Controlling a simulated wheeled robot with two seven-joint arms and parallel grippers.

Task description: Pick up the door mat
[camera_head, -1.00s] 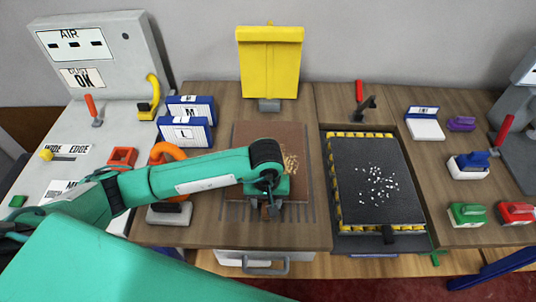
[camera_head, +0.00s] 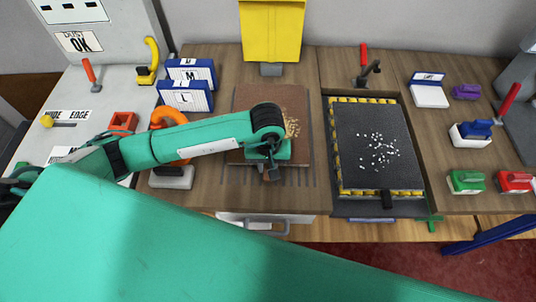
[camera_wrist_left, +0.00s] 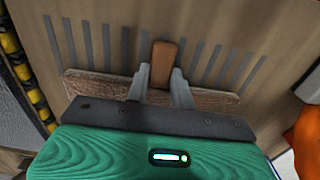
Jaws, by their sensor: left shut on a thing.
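The brown door mat (camera_head: 262,98) lies on the wooden bench in the head view, with pale crumbs near its right side. My left gripper (camera_head: 270,173) is at its near edge, and the arm covers part of the mat. In the left wrist view my left gripper (camera_wrist_left: 161,92) is shut on the mat's brown tab (camera_wrist_left: 163,62), with the mat's edge (camera_wrist_left: 95,84) showing on both sides of the fingers. I cannot tell whether the mat is clear of the bench. My right gripper is not in view.
A dark mat with white bits (camera_head: 370,145) lies on a tray with yellow rollers to the right. Blue-framed cards (camera_head: 185,96) and an orange-handled tool (camera_head: 168,120) stand to the left. A yellow board (camera_head: 272,30) stands behind. Several coloured blocks are at the right.

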